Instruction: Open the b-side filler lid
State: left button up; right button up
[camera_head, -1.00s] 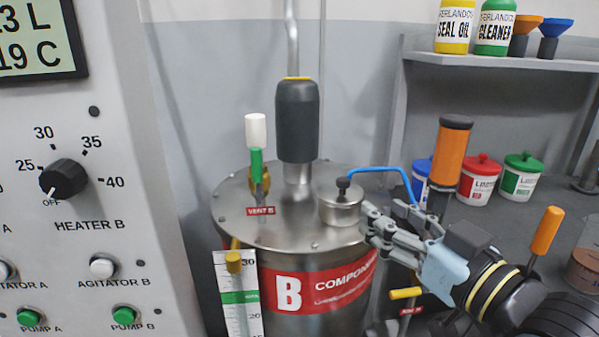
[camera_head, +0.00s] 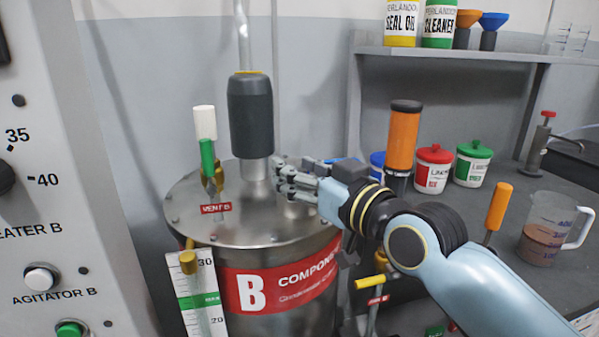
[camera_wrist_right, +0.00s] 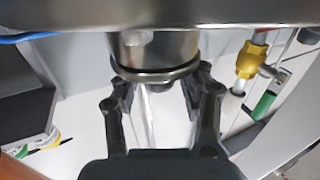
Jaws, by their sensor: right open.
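The steel drum marked B (camera_head: 190,222) stands in the middle of the head view, with a red COMPONENT label. In the head view my right gripper (camera_head: 281,178) is over the right part of its top and hides most of the filler lid. My right gripper's fingers (camera_wrist_right: 162,88) are spread on either side of the knob. I cannot tell whether they touch it. My left gripper is not in view.
The dark cylinder on a pipe (camera_head: 250,115) rises just left of my gripper. The vent B valve with green handle (camera_head: 207,158) stands further left. An orange cylinder (camera_head: 404,138) and red and green lidded tubs are on the bench behind. A measuring jug (camera_head: 545,225) is at the right.

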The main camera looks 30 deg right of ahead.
grip_shut()
jog(key=shift+w+f, duration=0.25)
dwell(0.8)
